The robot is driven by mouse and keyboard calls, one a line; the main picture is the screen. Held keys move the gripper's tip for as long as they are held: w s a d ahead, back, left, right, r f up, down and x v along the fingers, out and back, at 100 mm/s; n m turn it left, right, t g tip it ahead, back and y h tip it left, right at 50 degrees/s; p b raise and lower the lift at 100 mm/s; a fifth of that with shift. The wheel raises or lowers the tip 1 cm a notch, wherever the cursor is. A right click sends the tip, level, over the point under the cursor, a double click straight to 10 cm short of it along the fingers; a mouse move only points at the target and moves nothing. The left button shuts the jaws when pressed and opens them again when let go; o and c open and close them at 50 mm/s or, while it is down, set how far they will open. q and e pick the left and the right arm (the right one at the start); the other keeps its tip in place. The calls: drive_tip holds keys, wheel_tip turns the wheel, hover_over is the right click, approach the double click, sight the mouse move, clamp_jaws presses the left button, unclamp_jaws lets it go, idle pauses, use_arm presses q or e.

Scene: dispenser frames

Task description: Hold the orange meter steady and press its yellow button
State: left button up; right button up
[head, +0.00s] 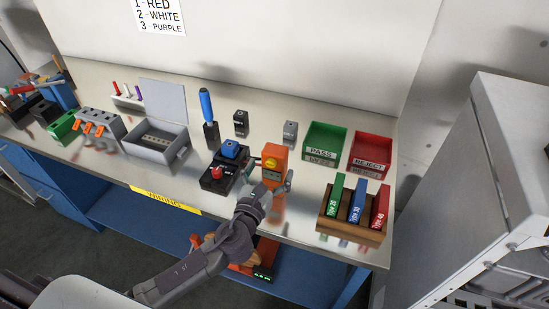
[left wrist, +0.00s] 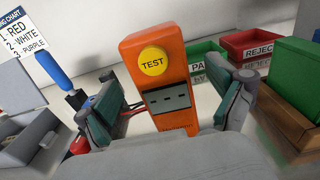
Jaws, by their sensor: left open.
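The orange meter (head: 275,163) stands upright on the bench near its front edge, right of a black box with a blue top. In the left wrist view the meter (left wrist: 177,112) fills the middle, with its round yellow button (left wrist: 153,61) marked TEST near the top and a grey panel below. My left gripper (head: 267,187) is at the meter's front. In the left wrist view the left gripper (left wrist: 172,112) is open, one finger on each side of the meter, with gaps visible. The meter's base is hidden behind the gripper. My right gripper is not in view.
The black box (head: 217,182) with a red knob and blue top stands close left of the meter. A green PASS bin (head: 325,145), a red REJECT bin (head: 371,151) and a wooden rack (head: 350,232) of coloured blocks are to the right. A grey open-lidded box (head: 155,150) is left.

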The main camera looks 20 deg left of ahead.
sight(275, 161)
use_arm(q)
drive_tip(key=shift+w, duration=1.9)
drive_tip(key=c, duration=1.6)
drive_tip(key=shift+c, duration=0.2)
